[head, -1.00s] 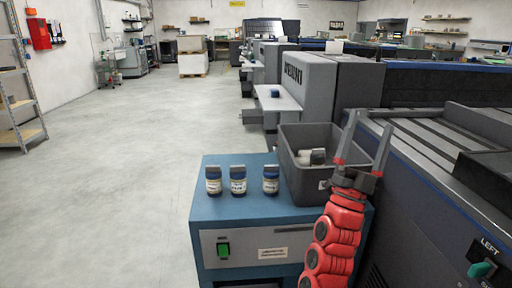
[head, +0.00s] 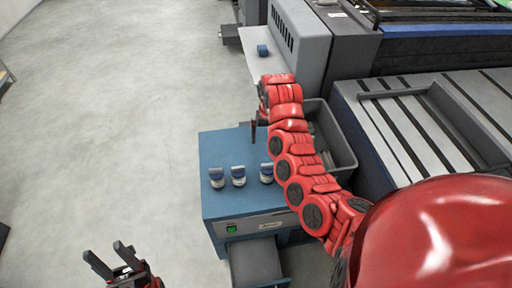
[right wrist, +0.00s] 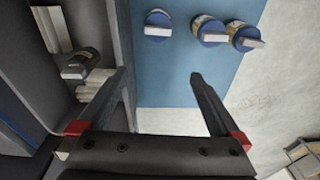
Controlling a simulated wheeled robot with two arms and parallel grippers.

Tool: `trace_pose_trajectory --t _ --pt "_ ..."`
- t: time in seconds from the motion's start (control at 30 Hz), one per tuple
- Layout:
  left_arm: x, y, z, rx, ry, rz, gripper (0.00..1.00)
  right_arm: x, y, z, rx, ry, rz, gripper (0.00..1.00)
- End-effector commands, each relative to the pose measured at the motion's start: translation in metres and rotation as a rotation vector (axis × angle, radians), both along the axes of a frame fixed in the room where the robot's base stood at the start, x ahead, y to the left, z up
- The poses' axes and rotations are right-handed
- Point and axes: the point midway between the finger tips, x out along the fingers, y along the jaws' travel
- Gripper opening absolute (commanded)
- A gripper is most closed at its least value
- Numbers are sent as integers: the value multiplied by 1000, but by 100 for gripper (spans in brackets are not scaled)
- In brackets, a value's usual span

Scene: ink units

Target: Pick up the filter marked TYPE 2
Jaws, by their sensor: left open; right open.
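Three small round filters with blue caps and white tabs stand in a row on the blue cabinet top: the left one (head: 217,177), the middle one (head: 238,175) and the right one (head: 266,172). The right wrist view shows them from above as well (right wrist: 158,25) (right wrist: 208,30) (right wrist: 243,36). Their labels are too small or hidden, so I cannot tell which is TYPE 2. My right gripper (head: 253,132) is over the cabinet's back edge, behind the filters, open and empty between its fingers (right wrist: 160,76). My left gripper (head: 110,260) is open and empty, left of the cabinet over the floor.
A dark grey tray (head: 256,262) juts from the cabinet's front. Printing machines fill the right. The floor at left is clear.

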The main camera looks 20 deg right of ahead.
Motion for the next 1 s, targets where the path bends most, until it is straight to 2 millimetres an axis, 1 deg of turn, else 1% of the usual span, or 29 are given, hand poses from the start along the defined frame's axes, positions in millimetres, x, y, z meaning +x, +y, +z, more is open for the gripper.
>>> trace_pose_trajectory --t 0.03,0.1,0.17,0.27,0.4,0.53,0.7,0.8,1.0 --pt "0 -1 9 6 17 -2 50 -12 -2 12 2 52 -1 100" --pt "0 -2 9 11 28 -3 50 -23 -3 11 3 95 -1 100" --pt "0 -2 8 13 33 -4 50 -27 -3 7 4 115 0 100" --pt "1 -2 10 13 34 -3 50 -30 -2 -9 5 125 1 100" --pt "1 -2 18 13 33 -4 50 -30 -2 -38 5 122 2 100" --pt "1 -2 22 12 33 -3 50 -29 -2 -64 3 118 3 100" --pt "1 -2 23 12 33 -3 50 -29 -1 -92 4 116 3 100" --pt "1 -2 22 12 33 -3 50 -28 -1 -105 1 116 5 100" --pt "1 -2 22 12 33 -3 50 -27 -2 -114 2 110 1 100"
